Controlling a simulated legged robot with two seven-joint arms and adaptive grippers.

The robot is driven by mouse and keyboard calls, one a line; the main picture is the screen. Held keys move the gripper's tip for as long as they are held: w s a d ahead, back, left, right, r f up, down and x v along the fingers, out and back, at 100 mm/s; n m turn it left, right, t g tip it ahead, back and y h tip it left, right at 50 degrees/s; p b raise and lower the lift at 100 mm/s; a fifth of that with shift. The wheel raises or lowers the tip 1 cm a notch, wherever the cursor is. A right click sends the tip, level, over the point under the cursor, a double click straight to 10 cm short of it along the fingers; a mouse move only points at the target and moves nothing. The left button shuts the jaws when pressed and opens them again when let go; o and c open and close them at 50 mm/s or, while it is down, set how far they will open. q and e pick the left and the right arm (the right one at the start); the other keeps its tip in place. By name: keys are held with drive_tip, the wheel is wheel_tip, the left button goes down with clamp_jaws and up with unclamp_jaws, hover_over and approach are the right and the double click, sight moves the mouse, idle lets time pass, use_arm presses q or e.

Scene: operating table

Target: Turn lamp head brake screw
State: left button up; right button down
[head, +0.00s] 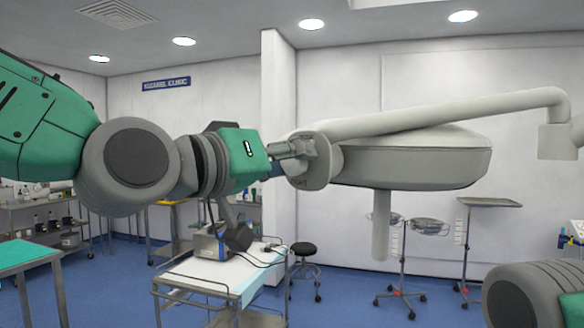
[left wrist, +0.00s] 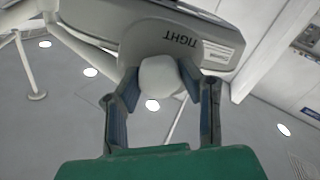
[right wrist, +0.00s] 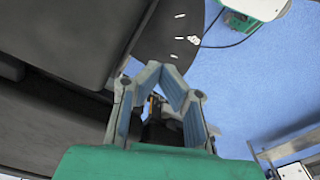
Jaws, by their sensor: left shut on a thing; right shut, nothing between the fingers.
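The surgical lamp head (head: 420,165) hangs from a pale arm (head: 450,108). At its left end is a rounded joint housing (head: 318,178), and in the left wrist view this housing (left wrist: 215,40) carries the word TIGHT. A white round brake screw (left wrist: 160,75) sits beside that word. My left gripper (head: 290,148) reaches the housing from the left. In the left wrist view its fingers (left wrist: 163,84) are shut on the screw, one on each side.
A handle (head: 381,225) hangs below the lamp head. Beneath my left arm stands a wheeled cart (head: 215,275) with a device (head: 212,245) on it. A stool (head: 304,262) and tray stands (head: 488,203) are farther back. Dark padded surfaces (right wrist: 60,40) lie close to my right gripper.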

use_arm(q)
drive_tip(key=shift+f+m, duration=0.2)
drive_tip(key=shift+m, duration=0.8)
drive_tip(key=shift+b, duration=0.3)
drive_tip(key=o, duration=1.1)
drive_tip(key=shift+w+a, duration=0.1)
drive_tip(key=shift+w, duration=0.05)
drive_tip(key=shift+a+r, duration=0.1)
drive_tip(key=v, duration=1.2)
